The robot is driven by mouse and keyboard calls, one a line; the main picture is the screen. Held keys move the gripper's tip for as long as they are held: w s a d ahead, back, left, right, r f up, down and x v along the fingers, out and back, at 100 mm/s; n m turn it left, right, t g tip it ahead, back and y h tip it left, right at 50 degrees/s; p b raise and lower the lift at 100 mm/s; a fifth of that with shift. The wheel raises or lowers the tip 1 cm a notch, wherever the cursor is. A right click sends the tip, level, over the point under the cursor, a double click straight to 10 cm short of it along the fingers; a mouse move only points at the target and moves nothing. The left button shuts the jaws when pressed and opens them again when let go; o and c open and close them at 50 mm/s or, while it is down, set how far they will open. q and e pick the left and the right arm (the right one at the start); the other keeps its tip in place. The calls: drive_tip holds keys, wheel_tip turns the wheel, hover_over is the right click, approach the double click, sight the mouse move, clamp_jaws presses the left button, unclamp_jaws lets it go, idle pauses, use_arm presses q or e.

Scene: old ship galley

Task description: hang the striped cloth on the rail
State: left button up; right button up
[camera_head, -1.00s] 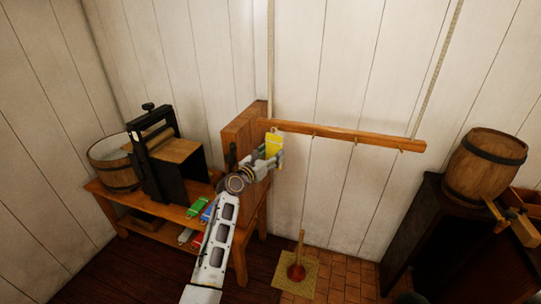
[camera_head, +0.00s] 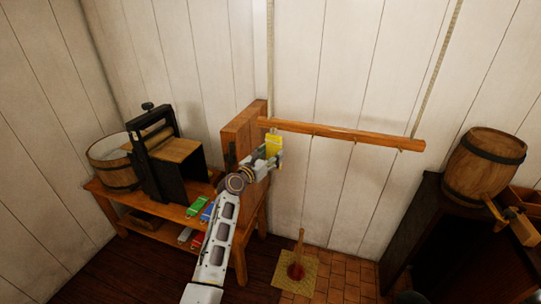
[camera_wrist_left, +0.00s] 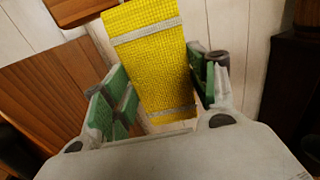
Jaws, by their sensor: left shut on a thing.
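The striped cloth, yellow with pale grey bands, is a narrow upright strip in the head view (camera_head: 273,144) and the left wrist view (camera_wrist_left: 150,62). My left gripper (camera_head: 270,162) is shut on its lower part; the green finger pads stand on either side of it in the wrist view (camera_wrist_left: 158,98). The wooden rail (camera_head: 345,134) hangs level from two ropes before the white wall. The cloth's top overlaps the rail's left end in the head view; I cannot tell whether they touch. My right gripper is not in view.
A wooden panel (camera_head: 240,135) stands just left of the gripper. A plunger-like stick (camera_head: 300,245) stands below the rail. A barrel (camera_head: 484,167) is at right.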

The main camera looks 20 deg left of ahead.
use_arm(q)
drive_tip(key=shift+f, duration=0.15)
idle(0.5)
drive_tip(key=o, duration=1.1)
drive_tip(key=shift+s, duration=0.15)
drive_tip(key=shift+v, duration=5.8)
